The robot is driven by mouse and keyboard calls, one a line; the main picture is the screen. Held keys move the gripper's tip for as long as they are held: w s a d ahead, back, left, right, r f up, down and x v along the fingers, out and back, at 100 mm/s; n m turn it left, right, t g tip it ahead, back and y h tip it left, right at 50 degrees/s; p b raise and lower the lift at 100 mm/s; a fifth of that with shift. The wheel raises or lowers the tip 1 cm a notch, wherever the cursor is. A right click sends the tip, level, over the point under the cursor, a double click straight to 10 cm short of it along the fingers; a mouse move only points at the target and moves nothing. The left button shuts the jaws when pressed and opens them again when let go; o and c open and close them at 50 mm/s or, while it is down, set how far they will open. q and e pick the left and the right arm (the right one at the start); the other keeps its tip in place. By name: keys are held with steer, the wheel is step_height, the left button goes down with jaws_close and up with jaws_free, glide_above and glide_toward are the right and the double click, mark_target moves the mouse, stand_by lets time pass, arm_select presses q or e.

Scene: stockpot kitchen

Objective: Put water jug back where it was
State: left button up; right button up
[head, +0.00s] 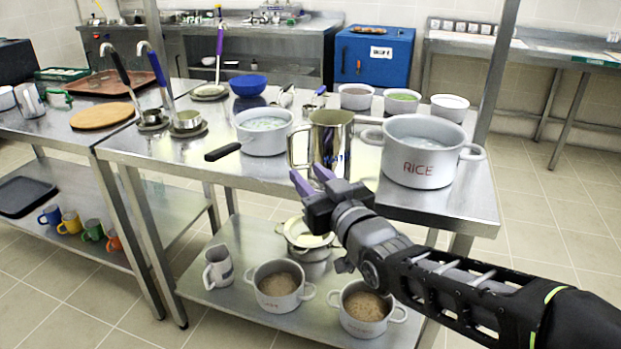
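The water jug (332,137) is a shiny metal pitcher with blue lettering low on its side and a handle on its left. It looks upright at the front of the steel table (405,203), between a white saucepan and the large pot marked RICE. My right gripper (311,178) is in front of the jug's lower part, below its handle. Its two purple fingers are apart with nothing visible between them. The fingers hide part of the jug's base, and I cannot tell whether they touch it. My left gripper is out of view.
The white saucepan (264,138) has a dark handle pointing left. The RICE pot (421,155) stands close on the right. A blue bowl (248,85) and several small pots are behind. The table's front left is clear.

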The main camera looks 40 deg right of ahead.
steer(key=shift+f, duration=0.1)
stand_by(0.6)
steer(key=w+a+f+g+y, duration=0.1)
steer(key=a+f+g+y, duration=0.2)
steer(key=f, duration=0.7)
steer(key=w+a+f+g, duration=0.1)
steer(key=a+f+g, duration=0.1)
steer(key=a+f, duration=0.6)
steer(key=w+a+f+g+y, duration=0.1)
steer(key=a+f+g+y, duration=0.15)
steer(key=f, duration=0.95)
steer(key=s+a+f+g+y, duration=0.1)
steer(key=s+a+f+g, duration=0.4)
steer(key=s+a+f, duration=0.3)
steer(key=s+a+f+g+y, duration=0.1)
steer(key=s+a+f+g, duration=0.3)
steer(key=s+a+f, duration=0.4)
steer(key=s+f, duration=0.6)
steer(key=f, duration=0.2)
steer(key=shift+f+g, duration=0.2)
steer(key=shift+g, duration=0.15)
